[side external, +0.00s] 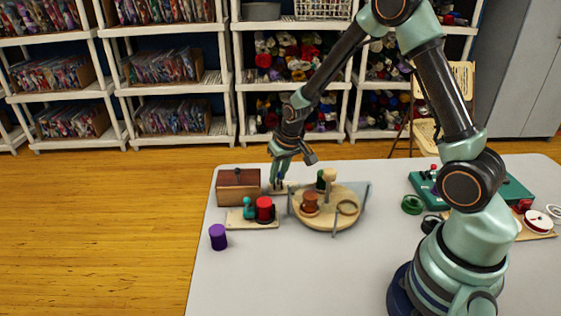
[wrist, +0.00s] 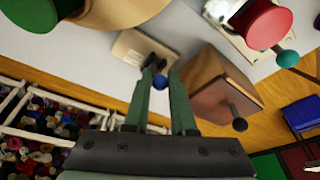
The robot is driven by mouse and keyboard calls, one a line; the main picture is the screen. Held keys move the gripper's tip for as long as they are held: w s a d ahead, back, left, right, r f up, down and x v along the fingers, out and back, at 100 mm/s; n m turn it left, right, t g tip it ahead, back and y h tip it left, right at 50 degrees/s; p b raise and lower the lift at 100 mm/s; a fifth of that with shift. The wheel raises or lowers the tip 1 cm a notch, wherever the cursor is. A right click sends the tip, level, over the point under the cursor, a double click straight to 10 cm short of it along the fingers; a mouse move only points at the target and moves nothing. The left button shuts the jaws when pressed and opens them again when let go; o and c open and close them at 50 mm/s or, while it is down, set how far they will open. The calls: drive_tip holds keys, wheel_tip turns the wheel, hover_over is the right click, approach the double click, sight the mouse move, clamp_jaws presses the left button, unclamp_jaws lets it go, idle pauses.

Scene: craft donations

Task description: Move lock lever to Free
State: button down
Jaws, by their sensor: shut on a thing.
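The lock lever (wrist: 160,82), with a blue ball end and a dark arm, stands at a beige base plate (wrist: 130,47) in the wrist view. My gripper (wrist: 161,80) has its two green fingers on either side of the blue ball, shut on the lever. In the side view my gripper (side external: 279,182) reaches down at the table's far edge, between the wooden box and the round wooden tray. The lever itself is hidden there by distance and my fingers. No Free marking is readable.
A brown wooden box (side external: 238,187) stands close on the left and a round wooden tray (side external: 335,222) with spools on the right. A red spool (side external: 264,209) sits in front, a purple spool (side external: 217,237) farther left. The table's front middle (side external: 290,280) is clear.

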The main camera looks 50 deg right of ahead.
drive_tip(key=shift+w+d+r, duration=0.15)
drive_tip(key=shift+w+d, duration=0.2)
drive_tip(key=shift+d, duration=0.15)
drive_tip(key=shift+w+d, duration=0.5)
drive_tip(key=shift+w+d+f, duration=0.25)
drive_tip(key=shift+w+d, duration=0.2)
drive_tip(key=shift+d, duration=0.1)
drive_tip(key=c, duration=0.8)
unclamp_jaws()
drive_tip(key=shift+c, duration=0.2)
drive_tip(key=shift+a, duration=0.1)
drive_tip(key=shift+r, duration=0.1)
